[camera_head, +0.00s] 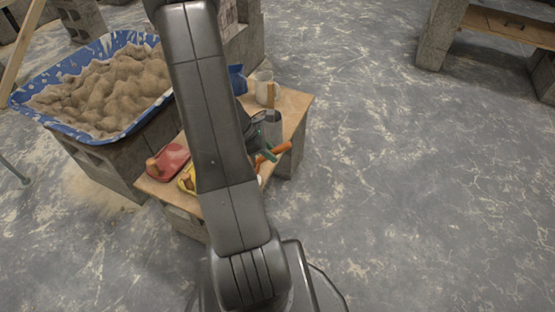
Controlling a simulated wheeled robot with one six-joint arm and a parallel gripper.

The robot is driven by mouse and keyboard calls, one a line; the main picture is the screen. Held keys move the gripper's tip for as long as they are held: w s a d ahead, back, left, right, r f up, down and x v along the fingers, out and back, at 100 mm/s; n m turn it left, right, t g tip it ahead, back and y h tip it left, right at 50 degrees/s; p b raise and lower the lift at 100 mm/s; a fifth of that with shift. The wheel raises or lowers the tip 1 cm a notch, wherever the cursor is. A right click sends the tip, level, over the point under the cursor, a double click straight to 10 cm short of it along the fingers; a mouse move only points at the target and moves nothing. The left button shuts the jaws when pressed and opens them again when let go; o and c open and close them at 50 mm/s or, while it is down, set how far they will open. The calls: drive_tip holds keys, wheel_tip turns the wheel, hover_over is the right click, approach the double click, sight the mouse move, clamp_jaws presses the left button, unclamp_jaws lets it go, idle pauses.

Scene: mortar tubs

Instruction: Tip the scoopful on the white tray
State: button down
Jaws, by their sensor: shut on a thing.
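My gripper (264,150) is mostly hidden behind my own arm, over the low wooden board. It appears shut on an orange-brown handle (275,152) that sticks out to the right. The scoop end and any load in it are hidden. I cannot make out a whole white tray; only a small white bit (260,180) shows at the right edge of my arm, and I cannot tell what it belongs to. A red tray (180,153) and part of a yellow tray (185,183) lie on the board left of my arm.
A blue tub (38,105) heaped with sandy mortar stands on blocks at the left. The wooden board (295,104) also carries a pale mug (264,90), a grey cylindrical container (270,122) and a blue thing (237,79). Concrete blocks stand at upper right. The floor at right is clear.

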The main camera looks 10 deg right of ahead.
drive_tip(key=shift+w+a+r+g+h, duration=0.15)
drive_tip(key=shift+a+r+h, duration=0.2)
drive_tip(key=shift+a+h, duration=0.8)
drive_tip(key=shift+w+a+r+g+h, duration=0.1)
drive_tip(key=shift+a+r+h, duration=0.3)
drive_tip(key=shift+a+h, duration=0.7)
drive_tip(key=shift+w+a+r+g+h, duration=0.15)
drive_tip(key=shift+a+r+h, duration=0.2)
drive_tip(key=shift+a+h, duration=0.8)
drive_tip(key=shift+a+y, duration=0.25)
drive_tip(key=shift+y, duration=0.05)
drive_tip(key=shift+r, duration=0.6)
